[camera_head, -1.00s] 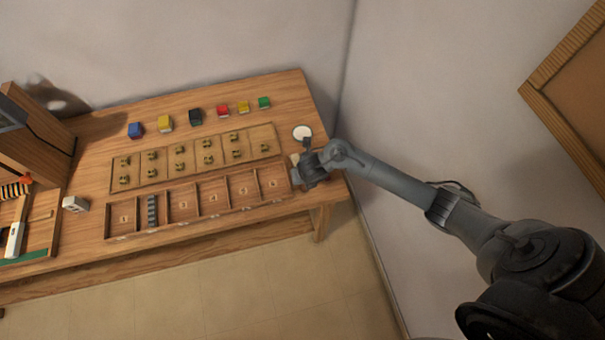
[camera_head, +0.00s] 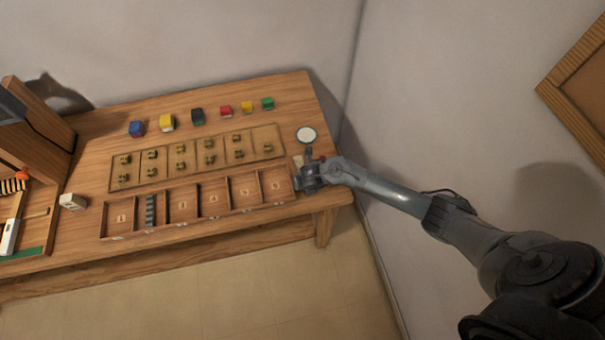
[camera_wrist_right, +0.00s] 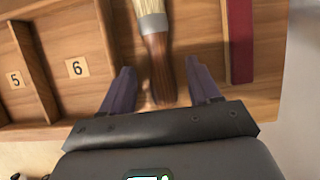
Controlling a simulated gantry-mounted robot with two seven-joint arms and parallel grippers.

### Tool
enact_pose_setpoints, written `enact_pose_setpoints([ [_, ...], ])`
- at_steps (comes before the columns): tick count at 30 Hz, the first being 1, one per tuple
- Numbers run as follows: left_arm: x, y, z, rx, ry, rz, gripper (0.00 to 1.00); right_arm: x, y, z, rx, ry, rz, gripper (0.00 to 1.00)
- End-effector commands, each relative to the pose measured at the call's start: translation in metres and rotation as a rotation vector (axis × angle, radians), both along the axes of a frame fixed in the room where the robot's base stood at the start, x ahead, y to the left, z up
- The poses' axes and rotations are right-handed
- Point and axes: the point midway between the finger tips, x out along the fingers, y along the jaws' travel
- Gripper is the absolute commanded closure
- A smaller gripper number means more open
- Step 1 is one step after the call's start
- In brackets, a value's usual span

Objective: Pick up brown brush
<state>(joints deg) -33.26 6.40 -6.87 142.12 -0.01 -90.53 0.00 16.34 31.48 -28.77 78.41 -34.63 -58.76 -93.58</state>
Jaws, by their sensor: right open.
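The brown brush (camera_wrist_right: 158,62) lies on the table in the right wrist view, with a brown wooden handle, a silver band and pale bristles pointing away from the gripper. My right gripper (camera_wrist_right: 160,82) is open, its two dark fingers on either side of the handle. The fingers do not visibly touch the handle. In the head view my right gripper (camera_head: 304,178) is at the right end of the table and hides most of the brush; a pale bit (camera_head: 298,160) shows beside it. My left gripper is not in view.
A tray with numbered compartments (camera_head: 212,214) lies just left of the gripper. A dark red bar (camera_wrist_right: 240,40) lies right of the brush. A white round dish (camera_head: 306,135) is behind it. Colored blocks (camera_head: 197,116) line the back; the wall is close on the right.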

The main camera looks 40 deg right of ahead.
Motion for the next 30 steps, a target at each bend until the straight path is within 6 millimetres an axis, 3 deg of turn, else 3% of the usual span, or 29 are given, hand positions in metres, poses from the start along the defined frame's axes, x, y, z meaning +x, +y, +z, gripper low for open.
enact_pose_setpoints([
  [19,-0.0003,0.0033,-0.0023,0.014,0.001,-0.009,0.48,0.0005,-0.0009,-0.0042,-0.002,0.001,0.000,0.40],
  [30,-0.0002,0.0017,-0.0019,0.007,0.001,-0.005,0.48,0.0004,-0.0009,-0.0039,-0.001,0.001,0.001,0.96],
])
